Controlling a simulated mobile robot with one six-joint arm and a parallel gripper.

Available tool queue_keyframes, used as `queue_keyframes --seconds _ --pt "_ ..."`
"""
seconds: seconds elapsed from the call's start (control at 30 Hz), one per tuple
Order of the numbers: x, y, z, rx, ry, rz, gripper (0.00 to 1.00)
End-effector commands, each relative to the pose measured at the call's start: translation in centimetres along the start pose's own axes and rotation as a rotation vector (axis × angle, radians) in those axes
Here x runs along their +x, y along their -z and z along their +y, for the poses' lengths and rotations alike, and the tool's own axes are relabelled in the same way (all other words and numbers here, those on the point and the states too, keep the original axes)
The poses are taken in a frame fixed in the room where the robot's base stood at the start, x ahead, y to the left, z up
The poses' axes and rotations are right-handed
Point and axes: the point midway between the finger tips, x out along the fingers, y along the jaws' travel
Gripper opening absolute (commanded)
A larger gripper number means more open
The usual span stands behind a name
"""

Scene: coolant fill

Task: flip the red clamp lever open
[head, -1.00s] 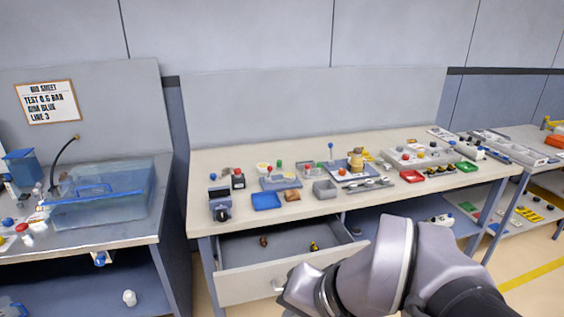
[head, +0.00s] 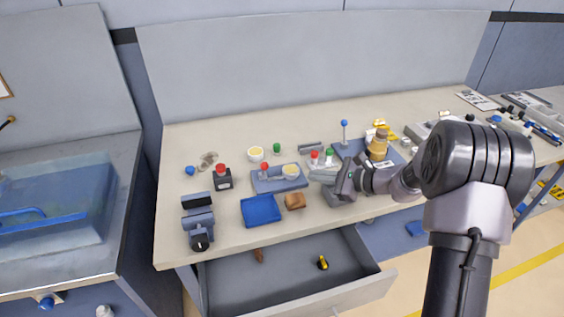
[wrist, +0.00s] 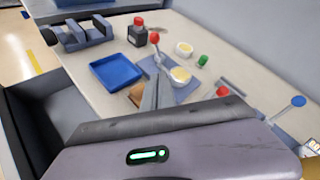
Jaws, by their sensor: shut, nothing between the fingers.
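The red clamp lever (head: 265,168) stands up with a red ball knob on a blue-grey base (head: 278,184), beside a round pale-yellow part (head: 290,171). In the wrist view the lever (wrist: 154,39) shows its red ball on a thin stem, beyond my fingertips. My gripper (head: 316,176) is shut and empty, to the right of the base in the head view. In the wrist view my gripper (wrist: 154,84) points toward the base and overlaps its near side in the picture. I cannot tell whether it touches anything.
A black box with a red button (head: 222,178) stands left of the base. An open drawer (head: 290,275) juts out below.

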Motion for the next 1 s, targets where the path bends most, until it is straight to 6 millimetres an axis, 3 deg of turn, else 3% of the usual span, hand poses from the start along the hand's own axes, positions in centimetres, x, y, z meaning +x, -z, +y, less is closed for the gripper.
queue_keyframes --seconds 0.27,0.73,1.0 --pt "0.8 0.0 0.1 -0.003 -0.003 0.000 0.00" --pt "10.5 0.1 0.3 -0.004 -0.005 0.000 0.00" --pt "12.7 -2.6 0.2 -0.004 -0.003 0.001 0.00"
